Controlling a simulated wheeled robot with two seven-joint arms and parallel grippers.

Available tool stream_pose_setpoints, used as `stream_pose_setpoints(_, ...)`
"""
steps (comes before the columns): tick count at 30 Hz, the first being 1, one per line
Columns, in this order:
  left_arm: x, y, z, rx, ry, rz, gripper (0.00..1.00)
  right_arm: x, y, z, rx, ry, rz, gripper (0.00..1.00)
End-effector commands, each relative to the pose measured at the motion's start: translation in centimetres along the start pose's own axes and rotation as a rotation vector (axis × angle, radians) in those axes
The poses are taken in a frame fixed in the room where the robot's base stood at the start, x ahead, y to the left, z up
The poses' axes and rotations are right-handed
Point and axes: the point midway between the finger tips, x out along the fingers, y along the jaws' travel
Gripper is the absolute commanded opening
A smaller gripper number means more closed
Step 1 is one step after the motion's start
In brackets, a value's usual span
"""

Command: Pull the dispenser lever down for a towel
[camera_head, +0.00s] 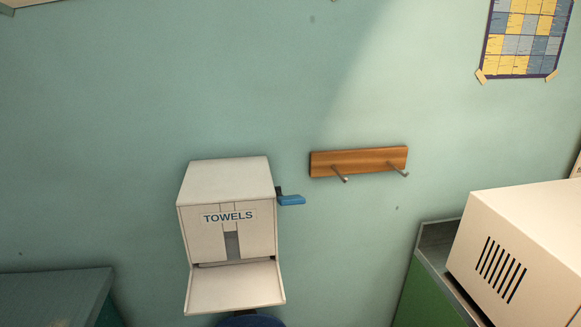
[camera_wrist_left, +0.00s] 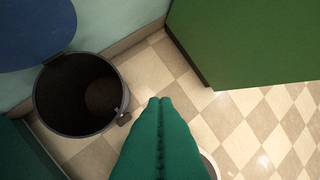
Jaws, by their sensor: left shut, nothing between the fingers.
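A white towel dispenser (camera_head: 228,223) marked TOWELS hangs on the wall, left of centre in the head view. Its front flap (camera_head: 235,288) sticks out below, and no towel shows on it. A blue lever (camera_head: 291,200) sticks out from its right side, about level. My left gripper (camera_wrist_left: 166,101) shows in the left wrist view as green fingers shut together with nothing between them. It points down over the floor. Neither gripper shows in the head view, and the lever is not in the wrist view.
A black bin (camera_wrist_left: 84,105) with a raised blue lid (camera_wrist_left: 36,32) stands on the checkered floor. A wooden rack (camera_head: 358,161) with two pegs is right of the lever. A white box (camera_head: 520,245) with vents sits on a green cabinet (camera_head: 428,287) at right. A dark counter (camera_head: 55,295) is lower left.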

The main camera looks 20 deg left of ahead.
Motion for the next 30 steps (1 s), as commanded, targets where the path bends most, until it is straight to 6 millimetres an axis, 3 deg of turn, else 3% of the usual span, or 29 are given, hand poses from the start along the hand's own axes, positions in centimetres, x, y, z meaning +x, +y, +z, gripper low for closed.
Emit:
stream_pose_setpoints(1,-2.9,-1.5,2.1,0.013,-0.015,-0.018,0.00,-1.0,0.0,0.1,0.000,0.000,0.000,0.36)
stream_pose_setpoints(4,-7.5,-3.9,4.5,0.036,-0.021,-0.048,0.00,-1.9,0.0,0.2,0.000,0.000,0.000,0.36)
stream_pose_setpoints(11,-11.6,-6.5,10.5,0.031,-0.018,-0.072,0.00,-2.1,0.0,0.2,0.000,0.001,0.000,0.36)
stream_pose_setpoints(16,-16.5,-8.4,15.1,0.031,-0.009,-0.066,0.00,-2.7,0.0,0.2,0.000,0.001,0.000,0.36)
stream_pose_setpoints(24,-27.4,-10.0,21.6,0.004,0.018,0.038,0.00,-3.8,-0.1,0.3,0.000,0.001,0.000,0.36)
stream_pose_setpoints(30,-35.0,-9.8,24.2,-0.049,0.023,0.153,0.00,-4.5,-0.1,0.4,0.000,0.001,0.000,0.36)
